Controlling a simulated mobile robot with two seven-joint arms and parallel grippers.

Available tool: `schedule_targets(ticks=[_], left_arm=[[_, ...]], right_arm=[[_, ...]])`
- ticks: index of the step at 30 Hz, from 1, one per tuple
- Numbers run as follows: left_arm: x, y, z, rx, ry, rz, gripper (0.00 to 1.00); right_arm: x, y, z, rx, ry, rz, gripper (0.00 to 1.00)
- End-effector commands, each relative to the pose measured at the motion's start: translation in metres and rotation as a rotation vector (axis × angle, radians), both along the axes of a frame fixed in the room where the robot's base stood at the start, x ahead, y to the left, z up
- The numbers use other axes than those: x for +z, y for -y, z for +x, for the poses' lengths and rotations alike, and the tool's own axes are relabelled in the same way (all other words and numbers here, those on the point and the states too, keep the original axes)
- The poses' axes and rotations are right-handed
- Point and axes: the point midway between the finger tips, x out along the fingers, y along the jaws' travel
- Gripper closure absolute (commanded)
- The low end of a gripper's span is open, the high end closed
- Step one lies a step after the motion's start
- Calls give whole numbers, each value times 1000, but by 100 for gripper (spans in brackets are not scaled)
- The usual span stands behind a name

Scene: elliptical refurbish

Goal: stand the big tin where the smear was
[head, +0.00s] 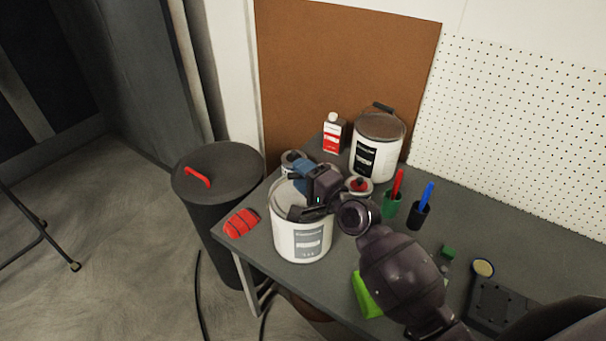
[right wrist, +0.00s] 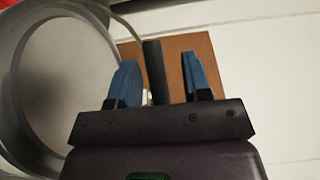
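A big white tin with a grey label (head: 301,240) stands upright at the table's left front part. My right gripper (head: 302,176) is over its top, fingers apart. In the right wrist view, the blue fingertips of the right gripper (right wrist: 160,82) are open. A dark handle grip (right wrist: 153,70) shows between them, with a wire running from it. Whether the fingers touch it I cannot tell. The round tin rim (right wrist: 22,90) is at the left there. Another big tin with a dark label (head: 377,150) stands at the back. I see no smear. My left gripper is out of view.
The grey table (head: 255,255) also bears a red-and-white bottle (head: 333,134), small tins, a green cup (head: 391,208), a dark cup (head: 419,214), a red cloth-like item (head: 241,222) and a green item (head: 366,294). A lidded dark bin (head: 215,160) stands at left.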

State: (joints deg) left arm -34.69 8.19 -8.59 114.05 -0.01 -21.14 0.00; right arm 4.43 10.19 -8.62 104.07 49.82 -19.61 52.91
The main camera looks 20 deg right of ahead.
Motion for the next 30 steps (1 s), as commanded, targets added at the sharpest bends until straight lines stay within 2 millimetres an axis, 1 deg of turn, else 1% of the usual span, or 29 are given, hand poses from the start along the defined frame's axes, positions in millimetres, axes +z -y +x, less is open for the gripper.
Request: schedule_targets(ticks=[7, 10, 14, 18, 24, 30], left_arm=[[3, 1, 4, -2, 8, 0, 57], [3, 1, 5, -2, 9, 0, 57], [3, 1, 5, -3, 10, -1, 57], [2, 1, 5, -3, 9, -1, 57], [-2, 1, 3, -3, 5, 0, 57], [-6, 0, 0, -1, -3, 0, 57]], right_arm=[[1, 0, 0, 0, 0, 0, 56], [0, 4, -8, -1, -1, -2, 56], [0, 12, -26, -1, -2, -2, 56], [-1, 24, -51, -1, -2, -2, 56], [0, 38, -83, 0, -1, -2, 56], [1, 48, -103, 0, -2, -1, 56]])
